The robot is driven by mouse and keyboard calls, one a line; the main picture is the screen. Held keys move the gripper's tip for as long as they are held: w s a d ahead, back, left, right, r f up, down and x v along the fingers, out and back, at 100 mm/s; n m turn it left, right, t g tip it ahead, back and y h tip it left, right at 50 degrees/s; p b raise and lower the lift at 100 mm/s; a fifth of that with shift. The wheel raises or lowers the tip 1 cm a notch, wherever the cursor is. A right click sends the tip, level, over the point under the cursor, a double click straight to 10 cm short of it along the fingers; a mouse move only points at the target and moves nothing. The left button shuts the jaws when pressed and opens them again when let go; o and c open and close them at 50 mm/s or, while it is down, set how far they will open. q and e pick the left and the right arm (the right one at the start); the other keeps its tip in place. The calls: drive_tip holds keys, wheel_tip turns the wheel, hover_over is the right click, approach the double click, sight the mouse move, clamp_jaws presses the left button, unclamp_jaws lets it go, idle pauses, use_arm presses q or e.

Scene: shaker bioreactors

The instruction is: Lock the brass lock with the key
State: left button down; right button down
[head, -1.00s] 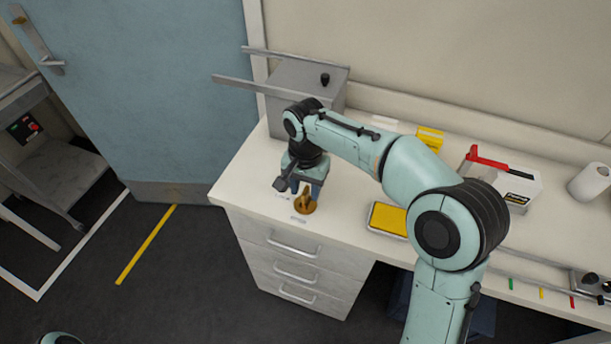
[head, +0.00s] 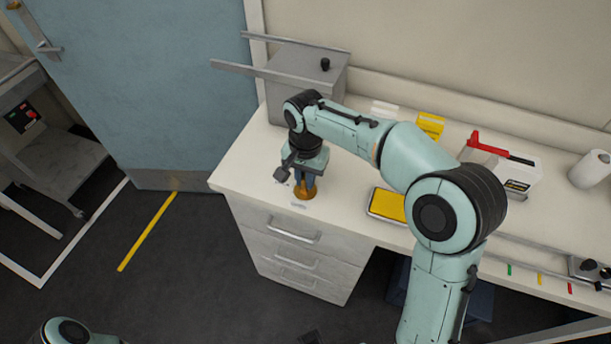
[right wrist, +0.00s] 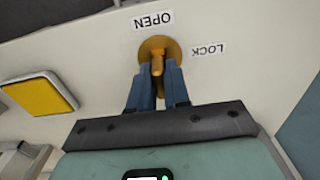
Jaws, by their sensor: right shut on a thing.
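The brass lock (right wrist: 159,50) is a round disc on the white bench top, between the printed labels OPEN (right wrist: 152,20) and LOCK (right wrist: 208,50). In the head view the lock (head: 305,194) sits near the bench's front left corner, partly covered by my fingers. The brass-coloured key (right wrist: 157,64) stands up from the disc's middle. My right gripper (right wrist: 158,72) has its blue fingers on both sides of the key and is shut on it. In the head view my right gripper (head: 306,184) points down at the lock. My left gripper is not seen.
A grey metal box (head: 308,80) stands behind my right gripper. A yellow-topped tray (head: 388,204) lies to the right of the lock. A white box with a red handle (head: 502,170) and a paper roll (head: 590,170) stand farther right. Drawers (head: 295,236) are below.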

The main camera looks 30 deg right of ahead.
drive_tip(key=shift+s+f, duration=0.1)
drive_tip(key=shift+f, duration=0.25)
drive_tip(key=n+p, duration=0.1)
drive_tip(key=n, duration=0.3)
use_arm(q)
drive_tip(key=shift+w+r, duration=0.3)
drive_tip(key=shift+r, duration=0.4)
use_arm(e)
drive_tip(key=shift+n, duration=0.5)
drive_tip(key=n+p, duration=0.1)
drive_tip(key=n, duration=0.2)
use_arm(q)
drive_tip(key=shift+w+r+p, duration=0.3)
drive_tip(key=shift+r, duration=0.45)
use_arm(e)
drive_tip(key=shift+n, duration=0.9)
